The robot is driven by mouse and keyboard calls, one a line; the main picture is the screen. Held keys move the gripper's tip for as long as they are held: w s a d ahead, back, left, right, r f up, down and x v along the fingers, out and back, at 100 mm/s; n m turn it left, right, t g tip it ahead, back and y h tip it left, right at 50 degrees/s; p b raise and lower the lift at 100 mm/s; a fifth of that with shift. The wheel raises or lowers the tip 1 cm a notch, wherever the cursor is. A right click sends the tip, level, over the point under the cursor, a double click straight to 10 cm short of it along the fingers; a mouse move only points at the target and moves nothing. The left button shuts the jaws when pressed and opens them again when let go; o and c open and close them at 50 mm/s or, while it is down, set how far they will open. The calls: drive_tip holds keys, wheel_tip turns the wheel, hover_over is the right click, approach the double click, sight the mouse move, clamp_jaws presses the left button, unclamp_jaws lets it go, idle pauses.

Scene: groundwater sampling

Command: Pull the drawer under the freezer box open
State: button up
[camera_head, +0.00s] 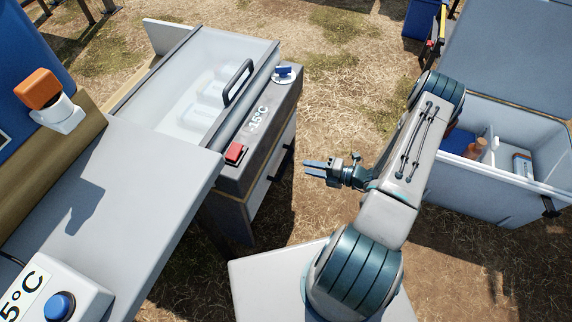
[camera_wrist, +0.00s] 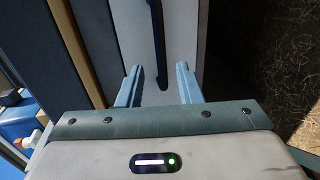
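The freezer box (camera_head: 262,128) stands left of centre in the head view, with a frosted clear lid and a "-15°C" label. Below its dark panel is the pale drawer front (camera_head: 268,195) with a dark bar handle (camera_head: 280,163). The drawer looks shut. My gripper (camera_head: 306,167) points left at the drawer front, a little short of the handle. In the wrist view my gripper (camera_wrist: 158,70) is open, its two blue fingers apart and empty. The black handle (camera_wrist: 157,40) appears between them, against the pale drawer front (camera_wrist: 183,30). Whether the fingers reach around it I cannot tell.
A red button (camera_head: 235,153) and a blue knob (camera_head: 284,72) sit on the freezer box's panel. A grey table (camera_head: 110,200) is at the left. An open cool box (camera_head: 480,190) with several items stands at the right. Dry grass lies open between the boxes.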

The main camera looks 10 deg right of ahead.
sight(287, 161)
drive_tip(key=b+x, duration=0.2)
drive_tip(key=x, duration=0.7)
drive_tip(key=shift+w+a, duration=0.15)
clamp_jaws()
